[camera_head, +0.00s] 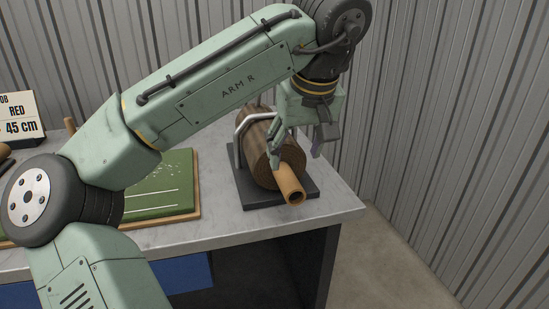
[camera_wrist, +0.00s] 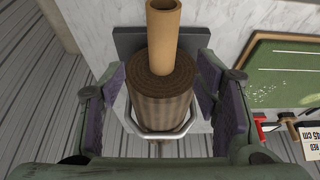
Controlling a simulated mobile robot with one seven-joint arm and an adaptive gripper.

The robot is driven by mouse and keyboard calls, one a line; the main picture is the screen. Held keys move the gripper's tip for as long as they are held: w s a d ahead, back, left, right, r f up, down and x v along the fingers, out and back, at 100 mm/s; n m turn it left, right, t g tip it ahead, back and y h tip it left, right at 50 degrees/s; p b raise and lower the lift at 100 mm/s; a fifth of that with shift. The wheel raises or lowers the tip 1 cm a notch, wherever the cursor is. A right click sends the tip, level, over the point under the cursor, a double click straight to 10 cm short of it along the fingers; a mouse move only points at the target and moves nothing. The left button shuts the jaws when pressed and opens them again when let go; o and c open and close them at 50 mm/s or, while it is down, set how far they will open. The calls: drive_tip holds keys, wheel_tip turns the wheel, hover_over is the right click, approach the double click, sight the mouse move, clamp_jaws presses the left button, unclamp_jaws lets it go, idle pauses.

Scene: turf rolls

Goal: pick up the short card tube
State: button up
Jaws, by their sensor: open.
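The short card tube (camera_head: 291,187) is tan and hollow. Its near end sticks out from the end face of a brown roll (camera_head: 259,150), pointing toward the front edge of the bench. In the wrist view the tube (camera_wrist: 163,35) stands out past the spiral end of the roll (camera_wrist: 163,108), at top centre. My gripper (camera_head: 297,150) is open, fingers pointing down, just above the tube and the roll's end. In the wrist view its fingers (camera_wrist: 162,78) lie either side of the roll's end, with nothing gripped. The tube's inner end is hidden.
The roll lies on a dark base (camera_head: 280,200) with a metal hoop (camera_head: 241,127) around it. A green board with white lines (camera_head: 160,188) lies left on the grey bench (camera_head: 225,225). A sign (camera_head: 20,118) stands at the far left. A corrugated wall rises behind and right.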

sight(288, 174)
drive_tip(key=p+x, duration=0.1)
drive_tip(key=x, duration=0.7)
drive_tip(key=shift+a+f, duration=0.2)
drive_tip(key=shift+c, duration=0.2)
drive_tip(key=c, duration=1.3)
